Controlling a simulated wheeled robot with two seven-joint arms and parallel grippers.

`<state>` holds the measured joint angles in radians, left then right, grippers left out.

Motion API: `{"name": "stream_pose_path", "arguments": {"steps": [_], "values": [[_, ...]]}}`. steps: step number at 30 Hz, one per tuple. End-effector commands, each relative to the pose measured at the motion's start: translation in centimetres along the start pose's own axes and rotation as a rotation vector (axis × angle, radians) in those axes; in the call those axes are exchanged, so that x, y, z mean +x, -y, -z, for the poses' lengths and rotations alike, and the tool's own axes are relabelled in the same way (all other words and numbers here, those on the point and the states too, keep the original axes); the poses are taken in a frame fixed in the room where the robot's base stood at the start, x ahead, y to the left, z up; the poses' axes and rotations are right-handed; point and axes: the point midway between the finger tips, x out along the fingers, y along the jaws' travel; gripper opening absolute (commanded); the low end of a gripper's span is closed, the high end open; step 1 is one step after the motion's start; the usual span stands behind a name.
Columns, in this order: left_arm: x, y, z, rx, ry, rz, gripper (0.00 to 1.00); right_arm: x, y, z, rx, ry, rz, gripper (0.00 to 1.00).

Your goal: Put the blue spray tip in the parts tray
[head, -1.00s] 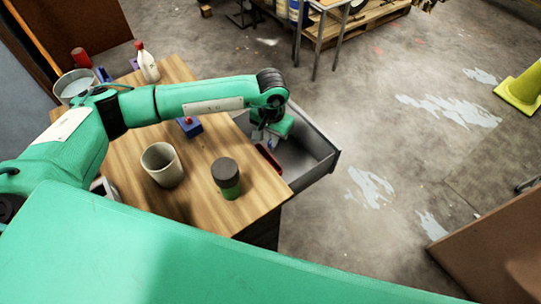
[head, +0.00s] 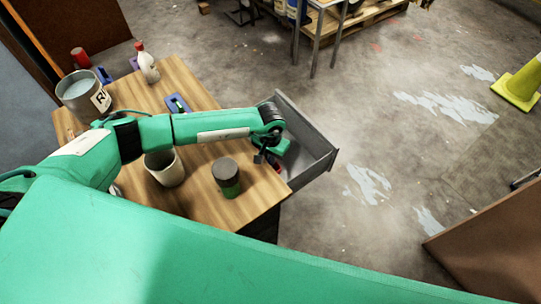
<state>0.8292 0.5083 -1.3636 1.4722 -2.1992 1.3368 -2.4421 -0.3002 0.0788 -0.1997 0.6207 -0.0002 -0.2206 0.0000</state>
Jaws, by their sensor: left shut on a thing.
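My left gripper (head: 266,157) is at the near part of the open grey drawer (head: 318,160), by the table's right edge. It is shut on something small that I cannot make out. I cannot pick out the blue spray tip for certain. A bit of red (head: 278,167) shows in the drawer beside the gripper; I cannot tell whether it is the parts tray. My arm hides part of the drawer and the table. My right gripper is not in view.
On the wooden table (head: 237,205) stand a green jar with a dark lid (head: 227,178), a pale cup (head: 165,170), a grey pot (head: 83,95), a white bottle with a red cap (head: 147,64) and a blue item (head: 178,103).

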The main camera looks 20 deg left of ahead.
Motion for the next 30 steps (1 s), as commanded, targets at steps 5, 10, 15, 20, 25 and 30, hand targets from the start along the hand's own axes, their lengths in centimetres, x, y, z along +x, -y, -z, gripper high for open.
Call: {"name": "stream_pose_path", "arguments": {"steps": [5,10,15,20,25,30], "values": [[0.2,0.0,0.0,0.0,0.0,0.0,0.17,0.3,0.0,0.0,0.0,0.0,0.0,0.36],[0.2,0.0,0.0,0.0,0.0,0.0,0.31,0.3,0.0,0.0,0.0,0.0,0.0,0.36],[0.2,0.0,0.0,0.0,0.0,0.0,0.31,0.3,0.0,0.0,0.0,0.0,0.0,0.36],[-0.5,0.0,0.1,0.0,-0.002,0.0,0.31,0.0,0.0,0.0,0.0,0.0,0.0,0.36],[-3.6,0.1,0.1,0.001,-0.004,0.001,0.31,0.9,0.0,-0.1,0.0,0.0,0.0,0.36],[-7.4,0.1,0.1,0.001,-0.004,0.001,0.31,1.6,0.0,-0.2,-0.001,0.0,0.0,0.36]]}}
